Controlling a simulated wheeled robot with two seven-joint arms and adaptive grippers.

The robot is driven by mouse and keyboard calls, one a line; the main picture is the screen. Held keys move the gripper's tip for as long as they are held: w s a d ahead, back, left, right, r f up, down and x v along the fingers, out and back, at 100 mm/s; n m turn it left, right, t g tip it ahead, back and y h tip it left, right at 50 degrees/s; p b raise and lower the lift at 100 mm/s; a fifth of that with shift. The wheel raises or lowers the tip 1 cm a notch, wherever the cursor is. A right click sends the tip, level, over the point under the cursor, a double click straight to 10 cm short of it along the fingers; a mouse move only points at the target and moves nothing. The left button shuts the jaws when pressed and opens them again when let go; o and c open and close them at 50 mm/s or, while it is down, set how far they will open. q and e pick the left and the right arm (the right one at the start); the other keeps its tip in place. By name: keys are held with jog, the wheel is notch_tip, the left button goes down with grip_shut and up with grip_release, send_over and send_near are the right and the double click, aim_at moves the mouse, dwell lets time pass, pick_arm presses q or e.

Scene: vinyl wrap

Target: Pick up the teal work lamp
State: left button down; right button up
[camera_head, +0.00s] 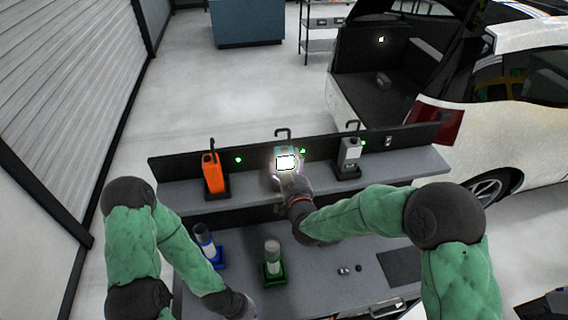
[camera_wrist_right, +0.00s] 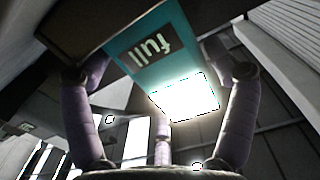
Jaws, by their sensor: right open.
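The teal work lamp (camera_head: 289,149) stands on the raised shelf between an orange lamp and a grey lamp, its front panel glowing white. In the right wrist view the teal lamp (camera_wrist_right: 128,62) shows a dark label and the lit panel. My right gripper (camera_head: 287,179) is in front of the lamp. In the wrist view its fingers (camera_wrist_right: 161,75) are spread to either side of the lamp; whether any touches it I cannot tell. My left gripper (camera_head: 246,308) is low over the bench at the bottom edge, its fingers too unclear to judge.
The orange lamp (camera_head: 213,174) and grey lamp (camera_head: 349,155) flank the teal one on the shelf (camera_head: 405,168). A blue-based cylinder (camera_head: 205,243) and a green-based cylinder (camera_head: 272,252) stand on the lower bench. A dark back panel (camera_head: 240,158) rises behind the lamps.

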aim_at(290, 159)
jog(key=c, duration=1)
jog(key=shift+r, duration=0.1)
jog(key=shift+c, duration=0.6)
jog(key=shift+r, duration=0.1)
jog(key=shift+w+r, duration=0.1)
jog(key=shift+r, duration=0.4)
notch_tip(290, 159, up, 2)
jog(key=shift+r+b, duration=0.1)
jog(key=shift+b, duration=0.25)
jog(key=s+r, duration=0.2)
jog(key=r, duration=0.1)
jog(key=s+r, duration=0.3)
jog(key=shift+s+a, duration=0.1)
jog(key=shift+s, duration=0.05)
jog(key=s+r, duration=0.3)
jog(key=s, duration=0.6)
jog(key=shift+r, duration=0.25)
